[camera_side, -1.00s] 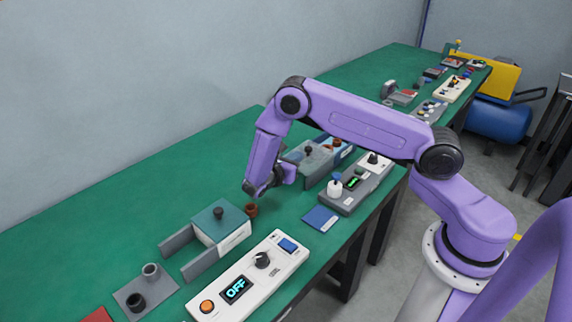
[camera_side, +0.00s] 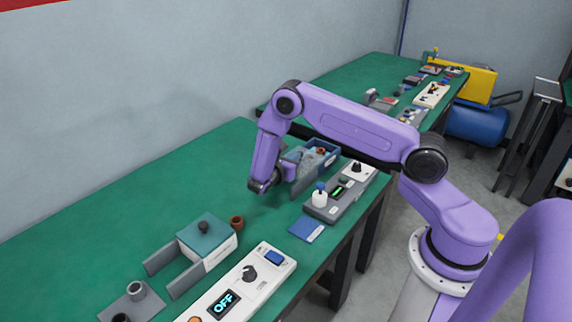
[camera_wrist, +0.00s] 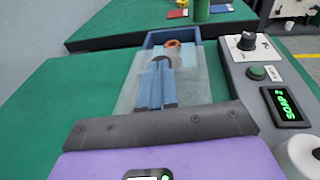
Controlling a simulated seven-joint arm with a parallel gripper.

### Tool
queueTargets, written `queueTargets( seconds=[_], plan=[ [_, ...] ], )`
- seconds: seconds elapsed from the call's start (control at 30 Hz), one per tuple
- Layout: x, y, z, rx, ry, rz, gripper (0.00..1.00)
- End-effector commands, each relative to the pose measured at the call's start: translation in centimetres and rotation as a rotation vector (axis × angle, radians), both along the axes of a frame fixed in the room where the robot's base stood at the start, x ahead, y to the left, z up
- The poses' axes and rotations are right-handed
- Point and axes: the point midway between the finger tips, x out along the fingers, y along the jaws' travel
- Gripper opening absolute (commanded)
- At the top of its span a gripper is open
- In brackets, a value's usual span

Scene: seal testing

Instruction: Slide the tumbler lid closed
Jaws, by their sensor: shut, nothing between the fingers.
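The tumbler (camera_side: 323,172) is a blue open-topped box, in the side view just right of my gripper (camera_side: 281,178). In the wrist view, its blue wall (camera_wrist: 208,62) shows at the far end. A translucent grey lid (camera_wrist: 125,98) with a dark knob (camera_wrist: 161,59) covers its nearer part and leaves the far end open. An orange-brown ring (camera_wrist: 172,43) shows inside that open end. My gripper is shut and empty, low at the near-left end of the tumbler. It partly hides the lid in the side view; I cannot tell whether it touches the lid.
A blue card (camera_side: 307,229), a small brown ring (camera_side: 237,222) and a teal-lidded box (camera_side: 208,238) lie nearer. The green table (camera_side: 130,205) is clear at left.

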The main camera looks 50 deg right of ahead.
Motion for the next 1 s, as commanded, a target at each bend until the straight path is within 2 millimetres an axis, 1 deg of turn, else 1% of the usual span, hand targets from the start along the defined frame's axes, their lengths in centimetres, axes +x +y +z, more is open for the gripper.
queueTargets(
  seconds=[0.03,0.2,0.3,0.4,0.5,0.77,0.9,1.0],
  plan=[
    [-0.2,-1.9,0.0,0.0,0.002,-0.01,0.0],
    [-0.2,-6.8,0.0,0.0,0.001,-0.009,0.0],
    [-0.2,-8.9,0.0,0.001,-0.001,-0.007,0.0],
    [-0.1,-10.2,0.0,0.001,0.0,-0.004,0.0],
    [-0.1,-10.8,0.0,0.001,0.001,-0.003,0.0],
    [-0.2,-11.2,0.0,0.001,-0.002,-0.007,0.0],
    [-0.1,-11.0,0.1,0.001,-0.003,-0.007,0.0],
    [-0.2,-10.2,0.2,0.0,-0.002,-0.004,0.0]
  ],
)
